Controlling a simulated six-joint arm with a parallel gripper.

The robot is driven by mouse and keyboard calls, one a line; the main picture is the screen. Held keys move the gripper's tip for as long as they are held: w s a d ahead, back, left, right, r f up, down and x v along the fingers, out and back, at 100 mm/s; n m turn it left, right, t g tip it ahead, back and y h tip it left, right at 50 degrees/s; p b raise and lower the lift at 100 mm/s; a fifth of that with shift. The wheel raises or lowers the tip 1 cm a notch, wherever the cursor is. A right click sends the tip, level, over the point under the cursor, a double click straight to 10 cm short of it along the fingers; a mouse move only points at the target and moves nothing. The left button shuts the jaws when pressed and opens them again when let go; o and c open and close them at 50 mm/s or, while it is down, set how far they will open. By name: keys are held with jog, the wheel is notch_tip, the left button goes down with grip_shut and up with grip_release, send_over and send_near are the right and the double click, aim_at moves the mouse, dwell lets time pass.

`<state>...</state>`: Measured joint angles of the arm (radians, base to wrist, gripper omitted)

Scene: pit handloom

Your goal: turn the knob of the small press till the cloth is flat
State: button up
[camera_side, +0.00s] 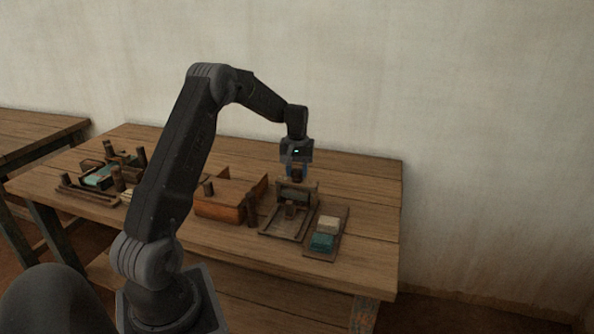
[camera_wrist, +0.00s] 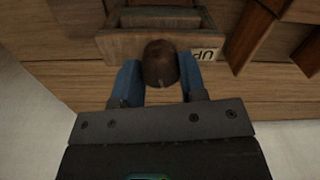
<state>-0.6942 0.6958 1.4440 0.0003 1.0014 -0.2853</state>
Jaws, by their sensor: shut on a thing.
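The small press (camera_side: 292,207) stands near the right end of the bench, a wooden frame with an upright part at its back. Its dark brown rounded knob (camera_wrist: 160,63) sits at the top. My gripper (camera_side: 297,174) points down over the press, its two blue fingers (camera_wrist: 160,84) shut on the knob from both sides. In the wrist view the press's wooden frame (camera_wrist: 118,47) lies just past the knob, with a label reading UP, upside down. I cannot make out the cloth in the press or tell if it is flat.
Right of the press is a tray (camera_side: 313,249) with cream (camera_side: 328,224) and teal (camera_side: 322,241) folded pieces. Left of it is a wooden box (camera_side: 222,205), with a small post between. A small loom-like frame (camera_side: 100,177) stands at the far left. The bench's back right is clear.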

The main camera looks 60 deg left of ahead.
aim_at(297, 170)
jog(key=m, duration=0.4)
jog(key=shift+m, duration=2.2)
jog(key=o, duration=0.9)
jog(key=shift+r, duration=0.1)
notch_tip(297, 170, up, 14)
jog(key=shift+f, duration=0.15)
